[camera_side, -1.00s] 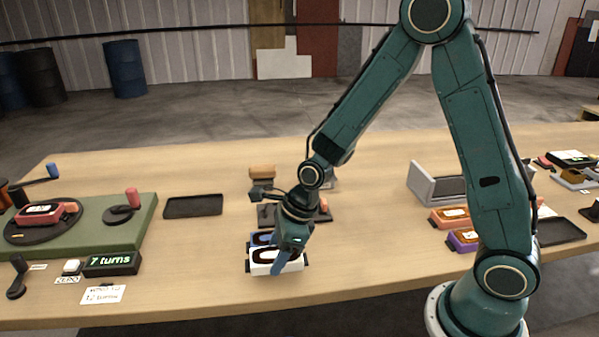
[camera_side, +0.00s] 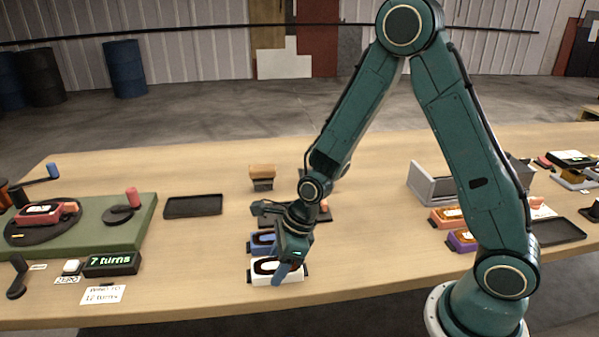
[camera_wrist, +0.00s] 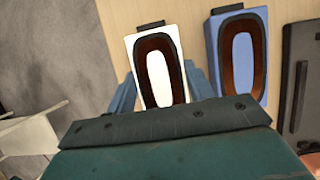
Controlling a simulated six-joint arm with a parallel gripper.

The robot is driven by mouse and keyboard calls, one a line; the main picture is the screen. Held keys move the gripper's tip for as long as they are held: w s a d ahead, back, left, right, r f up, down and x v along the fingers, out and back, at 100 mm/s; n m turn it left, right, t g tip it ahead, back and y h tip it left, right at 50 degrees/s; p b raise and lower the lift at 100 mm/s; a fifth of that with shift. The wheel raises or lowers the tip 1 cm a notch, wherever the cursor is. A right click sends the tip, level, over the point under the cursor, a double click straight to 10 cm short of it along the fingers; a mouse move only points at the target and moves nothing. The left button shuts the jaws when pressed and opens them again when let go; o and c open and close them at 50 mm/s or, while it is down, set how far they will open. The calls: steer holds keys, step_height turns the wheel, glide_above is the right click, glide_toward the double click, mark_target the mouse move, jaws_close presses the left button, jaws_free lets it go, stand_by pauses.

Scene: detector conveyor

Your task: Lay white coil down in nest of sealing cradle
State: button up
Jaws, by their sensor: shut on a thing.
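The white coil (camera_side: 262,280) is a white block with a dark oval winding, near the front edge of the table in the side view. My gripper (camera_side: 287,272) is shut on it from above. In the wrist view the white coil (camera_wrist: 158,75) shows between my two fingers (camera_wrist: 161,92). I cannot tell whether it touches the table. A dark fixture with an orange knob (camera_side: 324,205), perhaps the sealing cradle, stands behind my gripper. My arm partly hides it, and its nest cannot be made out.
A blue coil (camera_side: 261,243) lies just behind the white one, apart from it; it also shows in the wrist view (camera_wrist: 240,55). A green winder (camera_side: 85,225) and counter (camera_side: 111,264) are at left. A black tray (camera_side: 193,206) lies between. Orange (camera_side: 447,217) and purple (camera_side: 461,241) coils are at right.

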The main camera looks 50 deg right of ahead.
steer(key=o, duration=1.1)
steer(key=shift+o, duration=0.2)
steer(key=shift+r, duration=0.2)
steer(key=v, duration=1.3)
steer(key=shift+r, duration=0.45)
steer(key=shift+d+r, duration=0.1)
steer(key=shift+d, duration=0.05)
steer(key=s+d+r+n+t+h, duration=0.1)
steer(key=s+r+n, duration=0.4)
steer(key=n, duration=0.7)
steer(key=s+d+r+n+t+h, duration=0.1)
steer(key=s+d+r+n+h, duration=0.1)
steer(key=s+r+n, duration=0.4)
steer(key=s+n, duration=0.4)
steer(key=n, duration=0.2)
steer(key=shift+d, duration=0.4)
steer(key=shift+o, duration=0.3)
steer(key=shift+s+d+r+n, duration=0.1)
steer(key=shift+s+n, duration=0.4)
steer(key=shift+n, duration=0.25)
steer(key=shift+s+d+r+n, duration=0.1)
steer(key=shift+s+n, duration=0.45)
steer(key=shift+n, duration=0.2)
